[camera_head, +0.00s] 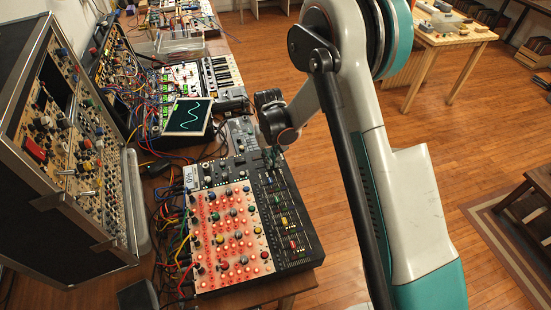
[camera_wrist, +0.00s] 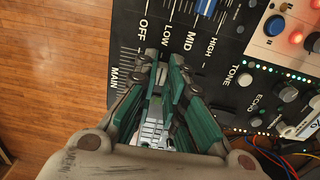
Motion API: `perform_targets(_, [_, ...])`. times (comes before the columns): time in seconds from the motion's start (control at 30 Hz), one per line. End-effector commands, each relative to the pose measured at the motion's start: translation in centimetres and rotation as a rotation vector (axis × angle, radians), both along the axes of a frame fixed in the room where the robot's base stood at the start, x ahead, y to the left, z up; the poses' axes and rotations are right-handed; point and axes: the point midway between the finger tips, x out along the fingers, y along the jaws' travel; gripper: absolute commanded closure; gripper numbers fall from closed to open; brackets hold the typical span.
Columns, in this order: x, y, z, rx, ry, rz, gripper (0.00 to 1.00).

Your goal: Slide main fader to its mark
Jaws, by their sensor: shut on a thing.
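The black fader panel (camera_wrist: 130,42) fills the upper middle of the wrist view, with the words MAIN, OFF, LOW, MID and HIGH beside scale lines. My gripper (camera_wrist: 168,78) is down at this panel, its green and dark fingers shut on the main fader, whose cap is mostly hidden between them. I cannot read the fader's exact place against the scale or see its mark. In the head view my gripper (camera_head: 272,155) is at the far end of the mixer's black fader strip (camera_head: 290,215), partly hidden by my arm.
A blue fader cap (camera_wrist: 206,7) and the TONE knob (camera_wrist: 245,79) are close by. The mixer's lit knob panel (camera_head: 225,240) lies left of the strip. Cables, a scope screen (camera_head: 188,116) and a rack case (camera_head: 75,150) stand further left. Wooden floor is open to the right.

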Motion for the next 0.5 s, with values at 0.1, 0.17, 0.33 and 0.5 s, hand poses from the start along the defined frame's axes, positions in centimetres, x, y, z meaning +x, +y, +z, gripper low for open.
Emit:
perform_targets(0.1, [0.01,-0.12,0.03,0.000,-0.001,-0.002,1.00])
perform_targets(0.17, [0.02,-0.13,0.03,0.000,-0.001,-0.002,0.87])
perform_targets(0.33, [0.02,-0.13,0.03,0.000,0.000,-0.002,0.68])
perform_targets(0.5, [0.02,-0.14,0.03,0.000,0.000,-0.002,0.68])
